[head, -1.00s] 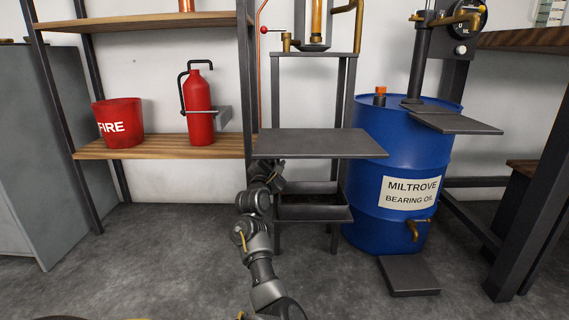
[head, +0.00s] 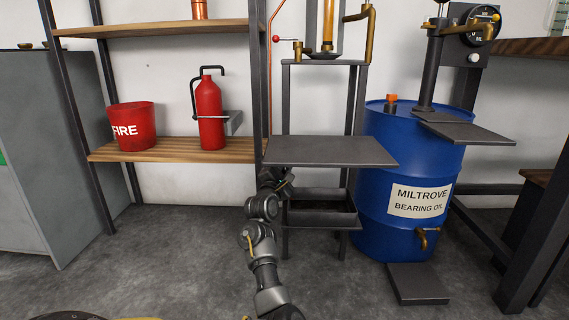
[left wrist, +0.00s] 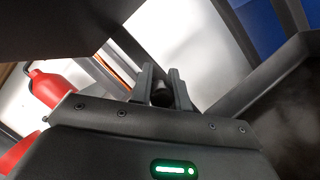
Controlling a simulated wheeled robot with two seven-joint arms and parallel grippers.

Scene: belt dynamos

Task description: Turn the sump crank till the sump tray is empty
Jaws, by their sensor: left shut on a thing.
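The sump tray (head: 325,221) is a dark open tray low in the metal stand, under a flat grey plate (head: 335,151). Its inside is dark, so I cannot tell how much it holds. A dark tray-like wall also shows at the right of the left wrist view (left wrist: 283,66). My left gripper (head: 285,182) is at the tray's left side, partly hidden under the plate. In the left wrist view its fingers (left wrist: 161,88) are shut on a dark round grip (left wrist: 161,94), apparently the sump crank's handle. The rest of the crank is hidden. My right gripper is out of view.
A blue oil drum (head: 402,235) stands right of the stand, with a low dark slab (head: 417,284) before it. A shelf (head: 180,150) with a fire bucket (head: 132,127) and red extinguisher (head: 210,115) is at left. The floor in front is clear.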

